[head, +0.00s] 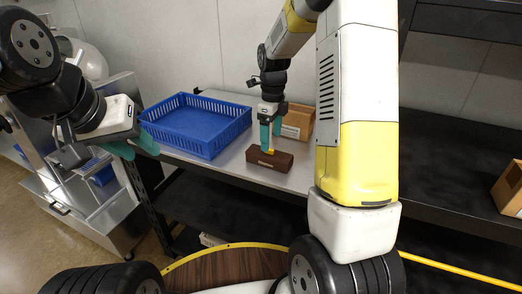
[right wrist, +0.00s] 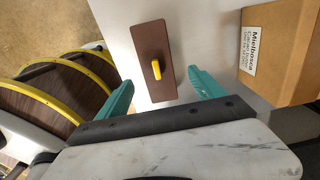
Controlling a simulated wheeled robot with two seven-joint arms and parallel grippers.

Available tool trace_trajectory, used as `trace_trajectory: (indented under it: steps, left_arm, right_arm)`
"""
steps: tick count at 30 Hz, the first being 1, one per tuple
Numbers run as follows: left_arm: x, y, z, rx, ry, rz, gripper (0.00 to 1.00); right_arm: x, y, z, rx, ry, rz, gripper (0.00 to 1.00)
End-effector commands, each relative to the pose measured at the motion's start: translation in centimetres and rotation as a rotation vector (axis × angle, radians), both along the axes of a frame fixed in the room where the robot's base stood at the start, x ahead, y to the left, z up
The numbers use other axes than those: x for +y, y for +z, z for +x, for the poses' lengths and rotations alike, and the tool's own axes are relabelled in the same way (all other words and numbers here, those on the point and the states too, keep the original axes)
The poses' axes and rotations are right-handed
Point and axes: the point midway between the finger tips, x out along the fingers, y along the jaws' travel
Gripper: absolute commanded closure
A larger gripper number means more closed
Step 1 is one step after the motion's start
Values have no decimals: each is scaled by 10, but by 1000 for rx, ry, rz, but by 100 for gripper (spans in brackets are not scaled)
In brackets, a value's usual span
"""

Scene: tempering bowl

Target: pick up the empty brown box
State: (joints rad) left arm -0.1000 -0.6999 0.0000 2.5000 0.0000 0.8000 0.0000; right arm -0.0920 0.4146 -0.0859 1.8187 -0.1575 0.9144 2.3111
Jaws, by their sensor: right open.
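A dark brown box (head: 269,160) with a yellow knob on top sits on the grey table. It also shows in the right wrist view (right wrist: 150,40), where its near end reaches between my fingers. My right gripper (head: 269,146) is open just above the box, its teal fingers (right wrist: 161,80) apart on either side of the knob. I cannot tell whether they touch the box. A light brown cardboard box (head: 298,121) with a white label stands behind my right gripper, partly hidden by it. Whether either box is empty does not show. My left gripper (head: 138,149) is away at the left.
A blue slotted crate (head: 205,146) stands on the table, left of the dark brown box. Another cardboard box (head: 512,188) is cut off at the right edge. A metal machine (head: 100,190) stands at the left. A yellow-edged wooden surface (head: 225,268) is at the bottom.

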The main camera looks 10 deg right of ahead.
Motion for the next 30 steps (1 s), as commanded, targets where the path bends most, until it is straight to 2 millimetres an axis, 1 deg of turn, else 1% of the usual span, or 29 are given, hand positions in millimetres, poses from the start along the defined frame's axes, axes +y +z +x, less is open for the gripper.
trace_trajectory:
  steps: [8,11,15,18,21,27,29,30]
  left_arm:
    - [0,0,0,0,0,0,64]
    - [0,0,0,0,0,0,64]
    - [0,0,0,0,0,0,64]
    - [0,0,0,0,0,0,64]
    - [0,0,0,0,0,0,64]
    - [0,0,0,0,0,0,64]
    - [0,0,0,0,0,0,64]
    - [0,0,0,0,0,0,64]
  right_arm:
    - [1,-30,0,7,-19,-1,22]
    - [2,-43,-1,8,-20,-1,22]
    - [5,-65,-2,8,-19,0,22]
    - [5,-75,-1,5,-19,-1,22]
    - [5,-80,-1,4,-18,-1,22]
    - [5,-79,-1,3,-18,-1,22]
    - [5,-79,-1,3,-18,-1,34]
    - [5,-79,-1,3,-18,-1,41]
